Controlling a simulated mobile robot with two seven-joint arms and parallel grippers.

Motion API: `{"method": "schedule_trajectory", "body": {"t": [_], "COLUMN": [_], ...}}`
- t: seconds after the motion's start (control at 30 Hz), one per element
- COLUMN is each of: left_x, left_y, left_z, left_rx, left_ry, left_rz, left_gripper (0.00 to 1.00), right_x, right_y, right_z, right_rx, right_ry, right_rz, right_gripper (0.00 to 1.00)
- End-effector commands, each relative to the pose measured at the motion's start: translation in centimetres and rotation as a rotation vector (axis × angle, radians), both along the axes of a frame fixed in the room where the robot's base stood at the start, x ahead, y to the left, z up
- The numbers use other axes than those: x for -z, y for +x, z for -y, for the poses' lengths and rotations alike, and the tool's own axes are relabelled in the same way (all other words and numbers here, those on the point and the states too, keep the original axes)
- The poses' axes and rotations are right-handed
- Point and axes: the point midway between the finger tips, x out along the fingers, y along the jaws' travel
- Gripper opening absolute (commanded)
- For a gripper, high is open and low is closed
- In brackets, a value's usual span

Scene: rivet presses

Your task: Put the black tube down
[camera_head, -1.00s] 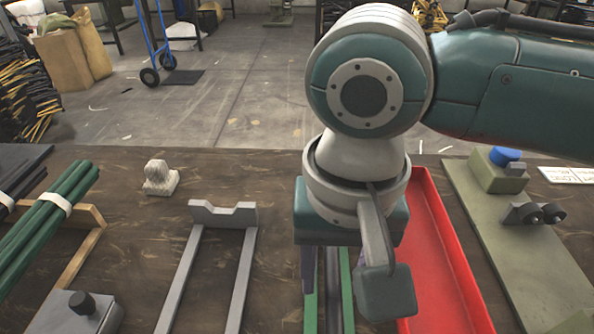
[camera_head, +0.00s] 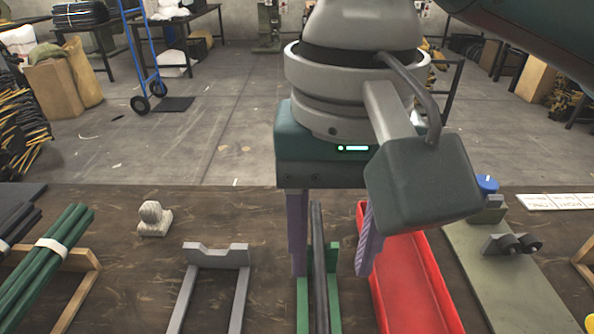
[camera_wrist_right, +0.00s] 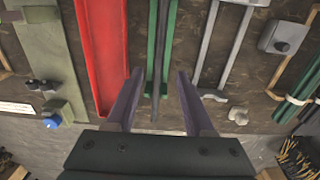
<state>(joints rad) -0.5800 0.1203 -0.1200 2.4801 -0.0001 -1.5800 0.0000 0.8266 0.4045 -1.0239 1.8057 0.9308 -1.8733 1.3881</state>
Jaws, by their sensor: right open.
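The black tube (camera_head: 319,262) lies lengthwise in the green holder (camera_head: 333,285), pointing away from me. It also shows as a dark strip along the green holder in the right wrist view (camera_wrist_right: 159,62). My right gripper (camera_head: 332,272) is open above the tube. Its purple fingers stand apart, one on each side of the tube, and do not touch it. The right wrist view shows the same gap between the fingertips (camera_wrist_right: 158,74). The tube's near end is cut off by the bottom of the head view. My left gripper is not in view.
A red tray (camera_head: 425,290) lies just right of the holder, and an empty grey stand (camera_head: 217,258) is to its left. Green tubes (camera_head: 45,250) rest on a wooden rack at far left. A green-grey plate with a blue knob (camera_head: 487,184) is at right.

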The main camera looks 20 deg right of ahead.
Motion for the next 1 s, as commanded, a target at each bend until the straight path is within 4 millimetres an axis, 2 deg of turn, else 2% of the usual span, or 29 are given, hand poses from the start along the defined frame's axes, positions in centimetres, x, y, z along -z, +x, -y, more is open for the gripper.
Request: {"method": "schedule_trajectory", "body": {"t": [0.2,0.4,0.5,0.57,0.67,0.73,0.9,1.0], "left_x": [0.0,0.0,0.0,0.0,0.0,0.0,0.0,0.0], "left_y": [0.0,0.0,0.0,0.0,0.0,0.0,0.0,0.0], "left_z": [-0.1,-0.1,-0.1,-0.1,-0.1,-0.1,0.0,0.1], "left_rx": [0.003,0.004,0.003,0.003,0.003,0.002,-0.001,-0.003], "left_ry": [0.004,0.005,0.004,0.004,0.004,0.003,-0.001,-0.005], "left_rz": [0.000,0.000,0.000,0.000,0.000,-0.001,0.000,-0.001], "left_gripper": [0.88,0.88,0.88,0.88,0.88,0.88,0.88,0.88], "right_x": [0.3,2.4,3.2,3.7,4.7,5.4,6.3,6.3], "right_y": [-0.6,-3.6,-4.9,-5.6,-6.9,-8.1,-11.0,-12.0], "right_z": [-0.8,-4.4,-4.7,-3.8,-0.9,1.7,7.3,9.0], "right_rx": [-0.043,-0.250,-0.322,-0.346,-0.368,-0.382,-0.422,-0.440], "right_ry": [0.036,0.238,0.310,0.315,0.260,0.189,0.019,-0.036], "right_rz": [0.003,0.086,0.182,0.238,0.311,0.336,0.328,0.315], "right_gripper": [0.53,0.53,0.53,0.53,0.53,0.53,0.53,0.53]}}
